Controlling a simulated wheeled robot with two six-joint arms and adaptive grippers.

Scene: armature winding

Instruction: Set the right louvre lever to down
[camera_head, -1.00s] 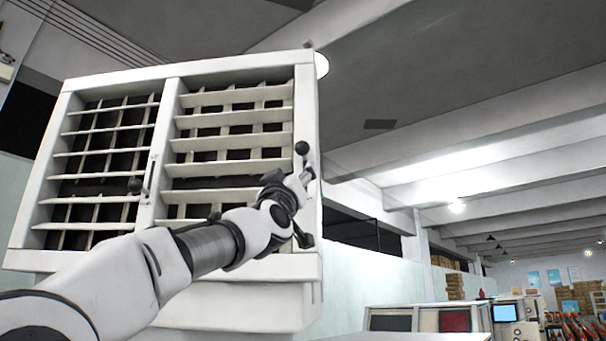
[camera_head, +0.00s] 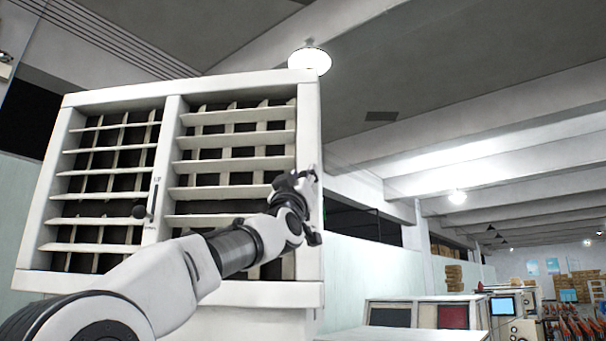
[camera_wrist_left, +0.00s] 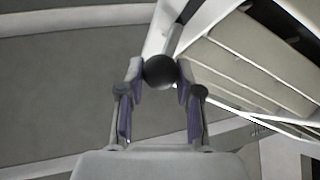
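The white louvre cabinet (camera_head: 174,132) has a left and a right bank of slats. The right louvre lever's black knob (camera_wrist_left: 160,72) sits between my left gripper's fingertips in the left wrist view, with a finger against each side. In the head view my left gripper (camera_head: 300,183) is at the cabinet's right post and hides that knob. The left louvre lever (camera_head: 140,211) has its black knob low on the middle post. The right slats (camera_head: 230,165) are partly covered by my left arm. My right gripper is out of view.
A lit ceiling lamp (camera_head: 310,60) hangs above the cabinet. To the lower right stand panels and a blue screen (camera_head: 503,306), with stacked boxes farther back. The space right of the cabinet is open.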

